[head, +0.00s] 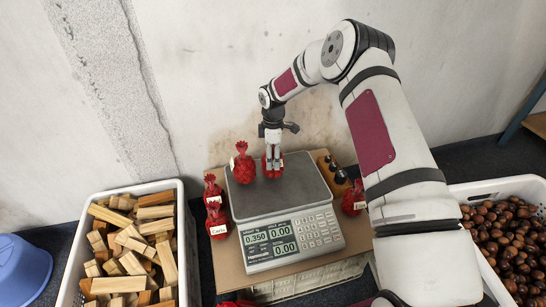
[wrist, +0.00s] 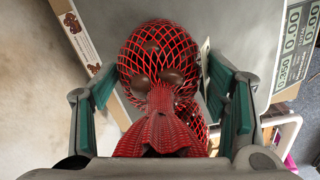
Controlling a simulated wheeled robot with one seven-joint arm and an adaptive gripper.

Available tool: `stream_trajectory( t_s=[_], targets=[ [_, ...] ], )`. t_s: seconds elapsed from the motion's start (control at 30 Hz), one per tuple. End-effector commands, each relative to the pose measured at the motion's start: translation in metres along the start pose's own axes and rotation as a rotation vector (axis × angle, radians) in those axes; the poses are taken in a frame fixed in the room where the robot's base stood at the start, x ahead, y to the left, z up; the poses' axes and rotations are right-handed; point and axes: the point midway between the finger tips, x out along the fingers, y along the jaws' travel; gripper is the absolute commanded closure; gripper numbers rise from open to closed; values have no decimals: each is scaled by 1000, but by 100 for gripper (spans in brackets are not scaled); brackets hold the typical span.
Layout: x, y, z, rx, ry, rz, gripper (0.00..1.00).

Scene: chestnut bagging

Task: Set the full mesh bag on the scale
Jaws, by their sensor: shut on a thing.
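My gripper (head: 273,164) points down over the back of the scale's plate. Its fingers are shut on a red mesh bag (head: 266,168), largely hidden behind them in the head view. In the wrist view the mesh bag (wrist: 150,60) lies between the green finger pads, brown chestnuts showing through the net and its gathered neck towards me. The scale (head: 300,199) has a grey plate and a display reading 0.350, 0.00 and 0.00. The held bag is at or just above the plate; I cannot tell if it touches. Another red bag (head: 243,165) stands close to its left, at the plate's left back.
A crate of wood (head: 182,190) is at left, a chestnut crate (head: 490,188) at right.

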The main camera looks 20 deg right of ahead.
Motion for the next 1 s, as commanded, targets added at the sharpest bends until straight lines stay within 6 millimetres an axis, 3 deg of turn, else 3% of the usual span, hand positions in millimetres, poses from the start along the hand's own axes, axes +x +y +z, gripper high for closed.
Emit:
stream_trajectory(
  t_s=[0.2,0.23,0.3,0.73,1.0],
  targets=[
    [2,0,0,0,0,1,70],
    [2,0,0,0,0,0,26],
    [1,0,0,0,0,0,12],
    [-4,0,0,0,0,1,12],
    [-52,0,0,1,0,3,12]
  ],
)
